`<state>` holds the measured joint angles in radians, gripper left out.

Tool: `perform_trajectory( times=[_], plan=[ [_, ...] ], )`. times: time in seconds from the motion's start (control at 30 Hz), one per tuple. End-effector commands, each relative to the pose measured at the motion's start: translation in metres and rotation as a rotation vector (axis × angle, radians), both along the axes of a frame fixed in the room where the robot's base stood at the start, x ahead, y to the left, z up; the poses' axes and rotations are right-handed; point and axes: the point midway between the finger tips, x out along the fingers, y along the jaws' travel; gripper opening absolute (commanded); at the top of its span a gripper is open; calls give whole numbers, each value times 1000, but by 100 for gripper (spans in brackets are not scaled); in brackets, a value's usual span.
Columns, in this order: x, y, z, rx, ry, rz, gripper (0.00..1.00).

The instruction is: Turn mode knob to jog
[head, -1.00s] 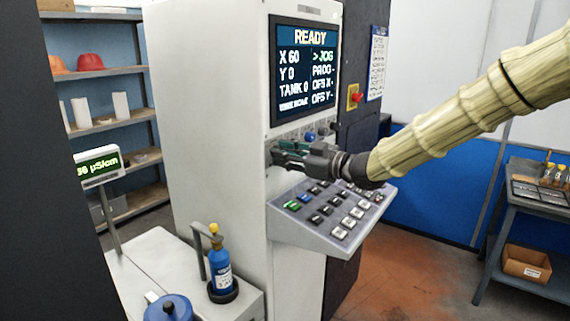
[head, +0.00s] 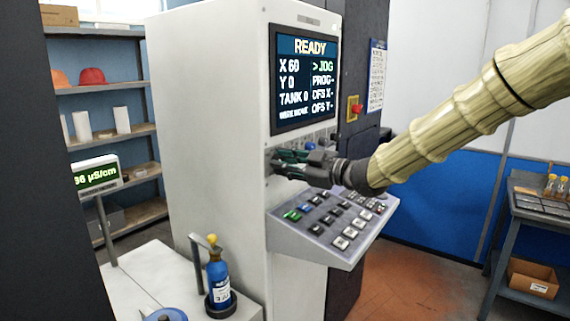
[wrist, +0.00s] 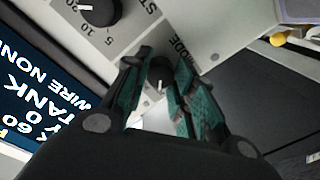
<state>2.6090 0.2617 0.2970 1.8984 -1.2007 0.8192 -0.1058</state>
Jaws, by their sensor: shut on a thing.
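The mode knob (wrist: 160,72) is a dark round knob with a white pointer mark, beside the partly covered label "MODE" in the wrist view. My gripper (wrist: 160,80) has its green-padded fingers on either side of this knob, shut on it. In the head view my gripper (head: 280,162) reaches the panel strip below the screen and hides the knob. The screen (head: 305,78) reads "READY", with a ">" mark beside the green "JOG" line.
Another dial (wrist: 100,10) with numbers sits close to the fingers. The sloping keypad (head: 335,222) juts out below my gripper. A red button on a yellow plate (head: 354,106) is right of the screen. A blue bottle (head: 218,280) stands at the lower left.

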Motion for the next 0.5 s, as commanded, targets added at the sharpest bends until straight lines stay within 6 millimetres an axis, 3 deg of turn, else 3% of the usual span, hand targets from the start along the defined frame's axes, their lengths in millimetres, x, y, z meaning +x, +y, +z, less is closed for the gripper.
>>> perform_trajectory(
  times=[0.03, 0.17, 0.5],
  plan=[
    [0, 0, 2, 2, -2, 0, 28],
    [0, 0, 2, 2, -2, -1, 49],
    [-1, -1, 1, 2, 0, 0, 49]
  ],
)
